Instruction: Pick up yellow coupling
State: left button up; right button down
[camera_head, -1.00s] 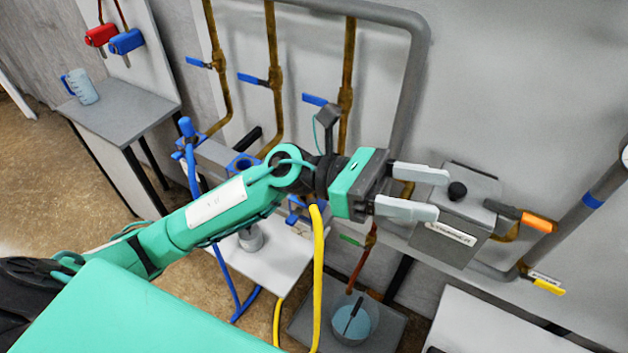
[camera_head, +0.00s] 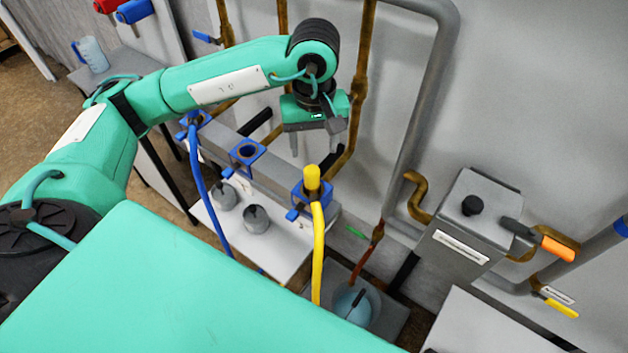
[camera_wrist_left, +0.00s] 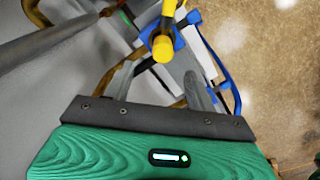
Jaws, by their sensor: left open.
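The yellow coupling (camera_head: 312,178) stands upright in a blue clamp (camera_head: 312,197) at the right end of a grey rail, with a yellow hose below it. In the left wrist view the yellow coupling (camera_wrist_left: 162,48) lies just beyond the fingertips, about midway between them. My left gripper (camera_head: 315,148) is open and empty, pointing down, above and slightly behind the coupling in the head view. It also shows in the left wrist view (camera_wrist_left: 160,74), fingers spread and apart from the coupling. My right gripper is not in view.
A blue hose (camera_head: 203,190) hangs from the left end of the grey rail (camera_head: 275,172). Brown pipes (camera_head: 362,80) rise close behind my gripper. Grey weights (camera_head: 257,218) stand on a white shelf below. A grey box (camera_head: 465,225) is at right.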

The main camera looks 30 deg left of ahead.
aim_at(312, 181)
pick_arm(q)
notch_tip(312, 181, down, 6)
jog(key=shift+f+p, duration=0.25)
jog(key=shift+p, duration=0.35)
jog(key=f, duration=0.1)
jog(key=f+p, duration=0.2)
jog(key=f, duration=0.1)
jog(key=shift+s+a+f, duration=0.1)
jog(key=shift+s+a, duration=0.1)
jog(key=shift+s, duration=0.05)
jog(key=shift+f, duration=0.65)
jog(key=c, duration=1.2)
jog(key=shift+w, duration=0.1)
jog(key=shift+c, duration=0.2)
jog(key=shift+r, duration=0.1)
